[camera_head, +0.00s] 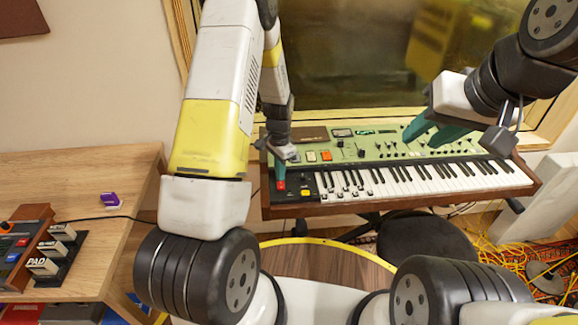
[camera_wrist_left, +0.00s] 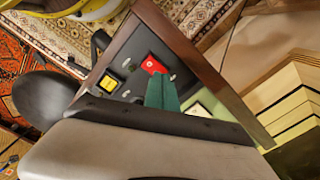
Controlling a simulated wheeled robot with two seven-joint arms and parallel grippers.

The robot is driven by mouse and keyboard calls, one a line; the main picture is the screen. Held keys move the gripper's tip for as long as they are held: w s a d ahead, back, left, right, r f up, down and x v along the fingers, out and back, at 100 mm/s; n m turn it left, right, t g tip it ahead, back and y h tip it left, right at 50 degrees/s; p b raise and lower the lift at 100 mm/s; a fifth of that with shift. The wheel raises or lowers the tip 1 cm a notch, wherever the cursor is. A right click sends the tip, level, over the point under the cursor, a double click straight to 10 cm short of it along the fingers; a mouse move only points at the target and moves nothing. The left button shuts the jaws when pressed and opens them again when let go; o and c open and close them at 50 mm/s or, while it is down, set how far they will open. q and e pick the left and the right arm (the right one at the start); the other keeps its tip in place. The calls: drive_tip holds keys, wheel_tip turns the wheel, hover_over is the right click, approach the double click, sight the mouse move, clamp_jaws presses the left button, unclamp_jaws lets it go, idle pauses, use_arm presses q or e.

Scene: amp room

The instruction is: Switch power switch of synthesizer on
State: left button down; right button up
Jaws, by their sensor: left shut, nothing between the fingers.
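The synthesizer (camera_head: 425,182) has a green panel, wooden sides and a black and white keyboard, and stands below the window. Its red power switch (camera_head: 281,185) is at the left end of the panel, beside a yellow button (camera_head: 305,192). In the left wrist view the red switch (camera_wrist_left: 154,66) and the yellow button (camera_wrist_left: 108,83) sit on the black panel. My left gripper (camera_head: 279,170) is shut and empty, its green tips right next to the red switch; I cannot tell if they touch it. My right gripper (camera_head: 425,133) is over the synthesizer's panel, its green fingers apart.
A wooden desk (camera_head: 115,180) at the left holds a purple object (camera_head: 110,199) and several pedals (camera_head: 45,255). A dark round stool (camera_head: 420,237) stands before the synthesizer. Yellow cables (camera_head: 485,235) lie on the floor at the right.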

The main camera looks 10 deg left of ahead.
use_arm(q)
drive_tip(key=shift+r, duration=2.55)
wheel_tip(320, 180, up, 19)
drive_tip(key=n+t+h, duration=0.1)
drive_tip(key=n+t, duration=0.2)
drive_tip(key=n, duration=0.1)
hover_over(281, 183)
drive_tip(key=s, duration=0.7)
drive_tip(key=s+d+r+n+t, duration=0.1)
drive_tip(key=s+r+n, duration=0.1)
drive_tip(key=s+r, duration=0.3)
drive_tip(key=s+d+r+n+t+h, duration=0.1)
drive_tip(key=s+r, duration=0.5)
drive_tip(key=s, duration=0.6)
drive_tip(key=shift+n+t, duration=0.6)
